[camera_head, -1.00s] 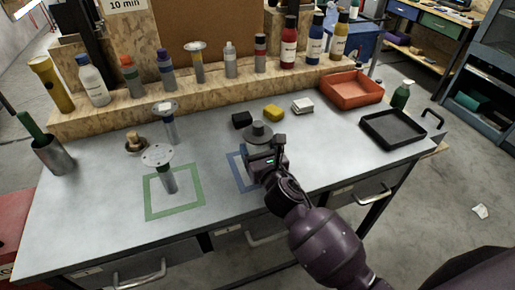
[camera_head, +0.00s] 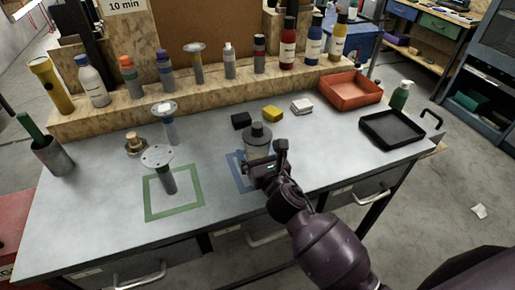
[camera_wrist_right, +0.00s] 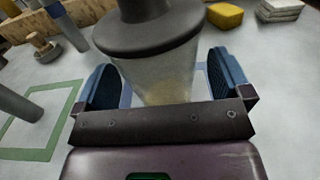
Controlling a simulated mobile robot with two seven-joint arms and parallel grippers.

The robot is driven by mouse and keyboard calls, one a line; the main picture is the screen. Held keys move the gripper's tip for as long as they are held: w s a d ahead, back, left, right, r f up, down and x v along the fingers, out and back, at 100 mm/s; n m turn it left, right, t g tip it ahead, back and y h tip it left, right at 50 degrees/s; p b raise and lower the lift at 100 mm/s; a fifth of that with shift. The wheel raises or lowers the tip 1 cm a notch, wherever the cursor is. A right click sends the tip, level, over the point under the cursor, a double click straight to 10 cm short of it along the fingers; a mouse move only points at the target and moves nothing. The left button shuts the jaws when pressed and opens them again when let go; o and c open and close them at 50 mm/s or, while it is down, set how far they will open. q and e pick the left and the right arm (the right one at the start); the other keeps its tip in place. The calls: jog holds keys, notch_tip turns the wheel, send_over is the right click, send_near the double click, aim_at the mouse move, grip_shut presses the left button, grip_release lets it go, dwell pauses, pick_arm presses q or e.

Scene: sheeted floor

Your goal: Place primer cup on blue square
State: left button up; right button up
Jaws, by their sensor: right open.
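My left gripper is not in view.
A green taped square (camera_head: 176,212) holds a disc-topped stand (camera_head: 158,158). Black and yellow blocks (camera_head: 273,114) lie behind the cup. An orange tray (camera_head: 352,91) and a black tray (camera_head: 393,129) are at right. Bottles line a wooden shelf (camera_head: 205,90) behind. The bench front is clear.

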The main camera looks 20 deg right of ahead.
jog(key=s, duration=1)
jog(key=shift+s+d, duration=0.2)
jog(key=shift+s, duration=0.05)
jog(key=s+d+m+g+h, duration=0.1)
jog(key=d+m, duration=0.1)
jog(key=m, duration=0.1)
jog(key=s+d+f+m+g+h, duration=0.1)
jog(key=d+m, duration=0.1)
jog(key=m, duration=0.2)
jog(key=s+d+f+m+g+h, duration=0.1)
jog(key=d+m, duration=0.1)
jog(key=m, duration=0.2)
jog(key=shift+s+f+h, duration=0.2)
jog(key=shift+f+h, duration=0.05)
jog(key=shift+h, duration=0.15)
jog(key=s+d+f+m+g+y, duration=0.1)
jog(key=s+d+f+m+g, duration=0.15)
jog(key=s+m+g, duration=0.65)
jog(key=s+d+f+m+g+y, duration=0.1)
jog(key=s+d+f+m+g, duration=0.2)
jog(key=s+m, duration=1.05)
jog(key=w+a+f+m+t+y, duration=0.1)
jog(key=w+f+m+t, duration=0.1)
jog(key=w+f+t, duration=0.6)
jog(key=x, duration=0.3)
jog(key=shift+a, duration=0.25)
